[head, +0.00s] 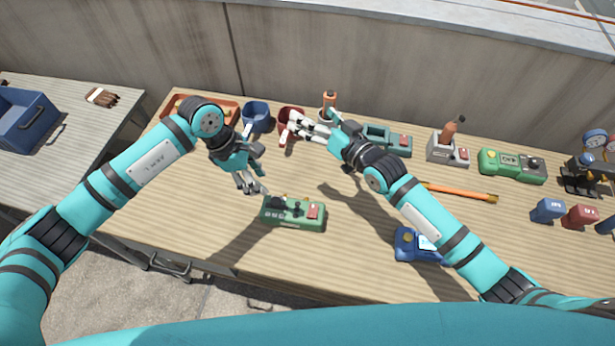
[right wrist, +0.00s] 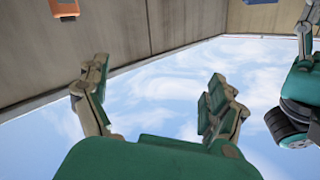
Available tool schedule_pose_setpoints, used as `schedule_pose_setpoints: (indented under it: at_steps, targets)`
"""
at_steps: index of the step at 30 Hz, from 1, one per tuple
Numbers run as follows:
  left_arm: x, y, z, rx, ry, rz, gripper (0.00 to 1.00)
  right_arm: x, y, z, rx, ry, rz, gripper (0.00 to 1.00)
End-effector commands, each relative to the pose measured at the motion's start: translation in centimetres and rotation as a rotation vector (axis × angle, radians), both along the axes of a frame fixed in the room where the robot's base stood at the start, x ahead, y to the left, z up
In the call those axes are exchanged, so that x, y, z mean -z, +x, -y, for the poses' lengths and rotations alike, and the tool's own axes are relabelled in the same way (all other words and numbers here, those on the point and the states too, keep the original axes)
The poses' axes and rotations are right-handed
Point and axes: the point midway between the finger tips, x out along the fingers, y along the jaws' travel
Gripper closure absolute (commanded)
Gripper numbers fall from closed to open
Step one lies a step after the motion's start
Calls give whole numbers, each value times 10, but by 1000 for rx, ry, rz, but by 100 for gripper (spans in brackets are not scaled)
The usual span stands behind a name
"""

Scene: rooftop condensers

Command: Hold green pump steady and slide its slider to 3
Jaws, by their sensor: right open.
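A green pump (head: 293,213) with a dark knob, small controls and a red part on top lies on the wooden table, near its front edge. Its slider is too small to read. My left gripper (head: 250,187) is just behind and left of this pump, apart from it; its fingers overlap in the picture, so I cannot tell how wide they are. My right gripper (head: 297,130) is raised over the back of the table, away from the pump. In the right wrist view its fingers (right wrist: 160,105) are spread and empty.
Another green device (head: 512,165) stands at the right. A blue device (head: 415,245) lies partly behind my right arm. An orange bar (head: 460,192) lies on the table. Blue (head: 256,117) and red (head: 291,118) cups stand at the back. Bare table surrounds the nearer pump's front.

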Motion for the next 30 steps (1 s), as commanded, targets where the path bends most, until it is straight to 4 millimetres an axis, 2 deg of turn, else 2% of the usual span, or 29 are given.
schedule_pose_setpoints:
  at_steps: [1,3,6,10,13,16,19,21,24,27,30]
  targets:
    - [0,0,0,-1,1,0,62,5,6,-13,-42,-86,-34,6]
    - [0,0,-1,-1,1,0,62,22,7,-30,-108,-222,-100,6]
    - [0,0,-1,-1,1,0,62,45,4,-44,-210,-427,-186,6]
    - [0,0,0,-1,1,0,62,69,-8,-46,-352,-707,-294,6]
    - [0,0,0,0,0,0,62,81,-18,-33,-463,-927,-376,6]
    - [0,0,0,-1,1,0,62,85,-29,-10,-570,-1143,-462,6]
    - [0,0,0,-1,1,0,62,78,-45,6,-679,-1315,-544,6]
    - [0,0,0,-1,1,0,62,69,-72,-5,-762,-1364,-583,6]
    - [0,0,0,-1,1,0,62,61,-102,-19,-826,-1377,-616,6]
    - [0,0,0,-1,1,0,62,56,-120,-27,-862,-1386,-637,6]
    - [0,0,0,-1,1,0,62,57,-129,-30,-879,-1389,-649,6]
